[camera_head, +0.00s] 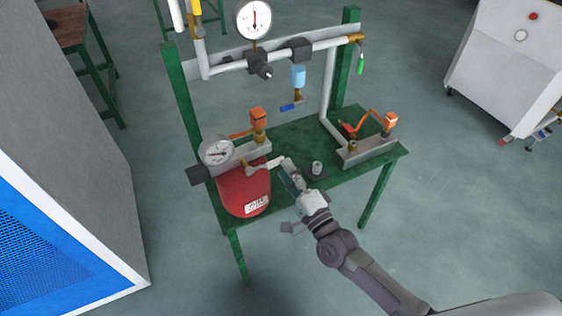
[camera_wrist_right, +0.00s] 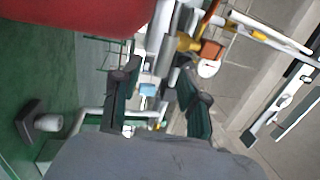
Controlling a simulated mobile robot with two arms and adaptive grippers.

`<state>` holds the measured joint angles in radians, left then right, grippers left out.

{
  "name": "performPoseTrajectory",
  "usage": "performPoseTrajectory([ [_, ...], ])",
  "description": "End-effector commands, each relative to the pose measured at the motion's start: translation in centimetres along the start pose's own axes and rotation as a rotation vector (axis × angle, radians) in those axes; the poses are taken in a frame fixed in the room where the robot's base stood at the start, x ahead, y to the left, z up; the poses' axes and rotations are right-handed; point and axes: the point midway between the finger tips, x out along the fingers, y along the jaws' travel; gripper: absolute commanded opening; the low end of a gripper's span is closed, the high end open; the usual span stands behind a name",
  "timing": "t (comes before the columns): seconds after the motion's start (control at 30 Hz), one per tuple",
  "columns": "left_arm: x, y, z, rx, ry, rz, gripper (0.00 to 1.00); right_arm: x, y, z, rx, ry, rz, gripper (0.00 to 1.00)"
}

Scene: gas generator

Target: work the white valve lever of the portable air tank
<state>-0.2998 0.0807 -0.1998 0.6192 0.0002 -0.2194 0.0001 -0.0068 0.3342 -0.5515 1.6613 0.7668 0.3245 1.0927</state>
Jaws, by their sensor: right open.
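The red portable air tank (camera_head: 243,192) sits at the left front of the green table. Its white valve lever (camera_head: 268,163) points right from the brass valve beside the round gauge (camera_head: 216,152). My right gripper (camera_head: 289,171) is at the free end of the lever, coming from the front right. In the right wrist view the two dark green fingers of the gripper (camera_wrist_right: 158,75) are apart, and the lever (camera_wrist_right: 164,45) lies near their tips. I cannot tell whether they touch it. The red tank (camera_wrist_right: 75,14) fills the top left there. My left gripper is not in view.
The green table (camera_head: 301,150) also bears a small grey post (camera_head: 317,168) close right of my gripper. Orange valve fittings (camera_head: 258,118) stand behind the tank, and others (camera_head: 390,121) at the right. A pipe frame with a gauge (camera_head: 254,18) rises at the back.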

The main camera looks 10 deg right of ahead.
Motion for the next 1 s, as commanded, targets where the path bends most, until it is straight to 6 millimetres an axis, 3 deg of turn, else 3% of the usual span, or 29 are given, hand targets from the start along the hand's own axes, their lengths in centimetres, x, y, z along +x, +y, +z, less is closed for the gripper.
performPoseTrajectory([
  [0.2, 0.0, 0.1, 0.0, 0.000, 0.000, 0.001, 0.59, -4.9, 0.1, 0.0, 0.000, -0.001, 0.005, 0.43],
  [0.4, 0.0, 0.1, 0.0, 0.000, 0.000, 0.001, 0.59, -7.5, 0.1, 0.0, 0.001, -0.001, 0.002, 0.43],
  [1.0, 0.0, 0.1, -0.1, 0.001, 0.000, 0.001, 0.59, -8.1, 0.0, 0.0, 0.001, 0.000, 0.001, 0.43],
])
